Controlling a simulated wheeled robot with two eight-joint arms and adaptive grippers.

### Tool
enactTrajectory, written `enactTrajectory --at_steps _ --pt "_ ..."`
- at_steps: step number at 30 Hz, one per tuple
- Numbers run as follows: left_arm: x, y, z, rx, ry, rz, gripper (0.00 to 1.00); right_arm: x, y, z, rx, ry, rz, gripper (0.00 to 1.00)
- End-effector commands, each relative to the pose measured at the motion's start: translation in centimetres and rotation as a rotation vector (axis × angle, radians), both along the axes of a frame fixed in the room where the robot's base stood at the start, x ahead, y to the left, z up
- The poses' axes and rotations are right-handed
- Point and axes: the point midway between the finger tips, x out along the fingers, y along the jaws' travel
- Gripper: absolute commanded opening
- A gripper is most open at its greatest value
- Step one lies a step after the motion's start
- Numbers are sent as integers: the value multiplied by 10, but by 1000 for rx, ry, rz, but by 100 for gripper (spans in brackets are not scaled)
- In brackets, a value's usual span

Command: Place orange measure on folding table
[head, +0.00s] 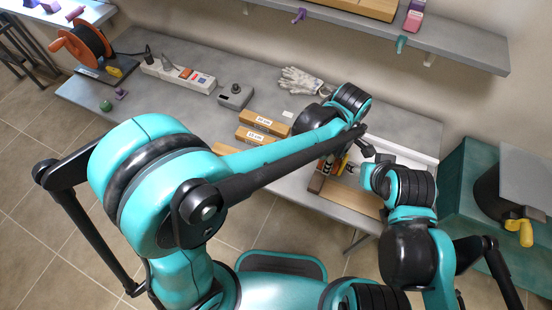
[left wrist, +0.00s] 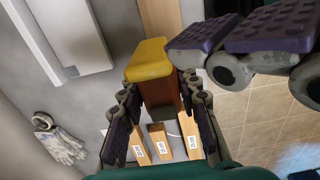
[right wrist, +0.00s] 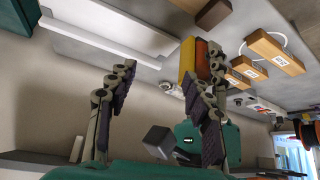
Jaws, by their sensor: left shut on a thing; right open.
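The orange measure (left wrist: 150,62), a block with a yellow face and orange sides, is held between the fingers of my left gripper (left wrist: 158,92). It also shows in the right wrist view (right wrist: 187,62), partly behind a finger. My right gripper (right wrist: 165,80) is open, close beside the measure. Its purple finger pads show at the upper right of the left wrist view. The long grey table (head: 200,52) lies below both grippers; whether it is the folding table I cannot tell.
Wooden boxes with labels (head: 265,123), a grey device (head: 235,96), a power strip (head: 180,75), gloves (head: 300,80) and an orange cable reel (head: 80,43) are on the grey table. A green cabinet (head: 455,190) stands at right. A wall shelf (head: 440,45) hangs behind.

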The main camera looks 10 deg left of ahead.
Motion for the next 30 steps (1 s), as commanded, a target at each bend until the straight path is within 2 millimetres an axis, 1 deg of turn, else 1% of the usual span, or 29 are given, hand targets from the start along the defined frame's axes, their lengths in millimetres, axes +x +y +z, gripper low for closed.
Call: enactTrajectory --at_steps 1,9,13,16,20,27,30 --pt "0 10 -8 0 0 4 0 0 0 -5 0 0 0 51" --pt "0 74 -47 0 0 6 0 0 0 -23 0 0 0 51" --pt "0 96 -60 0 0 4 0 0 0 -29 0 0 0 51" --pt "0 105 -64 0 0 2 0 0 0 -31 0 0 0 51" --pt "0 108 -70 0 0 0 0 0 0 -33 0 0 0 51" --pt "0 107 -105 0 0 0 0 0 0 -50 0 0 0 51" --pt "0 107 -106 0 0 0 0 0 0 -49 0 0 0 51"
